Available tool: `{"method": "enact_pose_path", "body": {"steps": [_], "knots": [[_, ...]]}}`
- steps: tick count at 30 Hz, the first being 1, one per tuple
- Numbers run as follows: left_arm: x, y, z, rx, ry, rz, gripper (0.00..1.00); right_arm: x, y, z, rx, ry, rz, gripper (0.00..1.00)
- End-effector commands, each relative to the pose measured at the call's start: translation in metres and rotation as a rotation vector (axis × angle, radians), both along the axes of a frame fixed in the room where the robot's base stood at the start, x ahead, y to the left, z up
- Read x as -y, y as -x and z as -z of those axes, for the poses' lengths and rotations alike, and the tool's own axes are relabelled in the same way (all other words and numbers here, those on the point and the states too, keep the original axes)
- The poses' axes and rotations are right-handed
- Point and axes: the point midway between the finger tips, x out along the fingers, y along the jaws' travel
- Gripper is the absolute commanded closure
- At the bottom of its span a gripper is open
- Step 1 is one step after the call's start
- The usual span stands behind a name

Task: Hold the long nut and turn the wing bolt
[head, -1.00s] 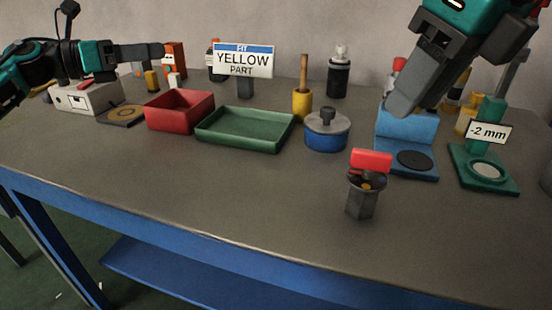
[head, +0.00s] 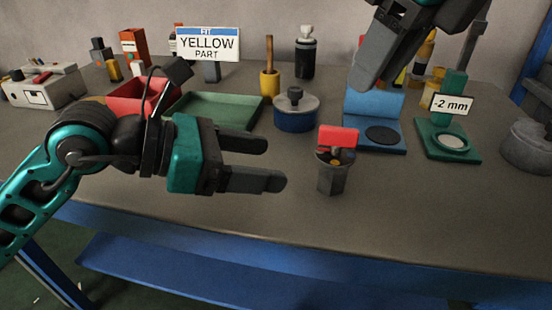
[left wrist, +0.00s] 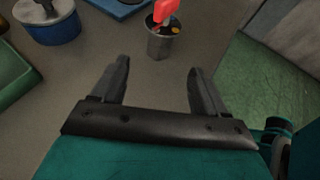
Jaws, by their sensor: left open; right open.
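The long nut (head: 332,180) is a dark grey hexagonal piece standing upright on the bench. The wing bolt (head: 338,138), with a red wing, sits upright in its top. In the left wrist view the nut (left wrist: 159,45) and the red wing (left wrist: 165,11) show at the top, beyond the fingertips. My left gripper (head: 276,163) is open and empty, its fingers pointing right towards the nut, with a gap between. My right gripper (head: 362,75) is at the top, above and behind the wing bolt; its fingers overlap in the picture, and nothing is seen between them.
A blue fixture (head: 386,148) and a green stand with a "-2 mm" sign (head: 452,103) are behind and right of the nut. A blue round pot (head: 295,118), green tray (head: 222,127) and red bin (head: 130,104) stand further left. The bench front is clear.

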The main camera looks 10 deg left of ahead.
Motion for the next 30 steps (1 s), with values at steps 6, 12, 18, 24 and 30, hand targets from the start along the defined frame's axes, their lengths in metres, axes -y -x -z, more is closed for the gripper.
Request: {"method": "enact_pose_path", "body": {"steps": [6, 12, 18, 24, 30], "knots": [[0.023, -0.011, 0.009, 0.002, 0.005, 0.003, 0.27, 0.0, 0.0, 0.0, 0.0, 0.0, 0.0, 0.57], [0.055, -0.031, 0.025, -0.001, 0.005, 0.002, 0.27, 0.0, 0.0, 0.0, 0.0, 0.0, 0.0, 0.57], [0.082, -0.047, 0.038, -0.001, 0.002, 0.001, 0.27, 0.0, 0.0, 0.0, 0.0, 0.0, 0.0, 0.57], [0.098, -0.056, 0.046, 0.0, 0.002, 0.001, 0.27, 0.0, 0.0, 0.0, 0.0, 0.0, 0.0, 0.57], [0.101, -0.058, 0.048, 0.002, 0.0, -0.001, 0.27, 0.0, 0.0, 0.0, 0.0, 0.0, 0.0, 0.57]]}}
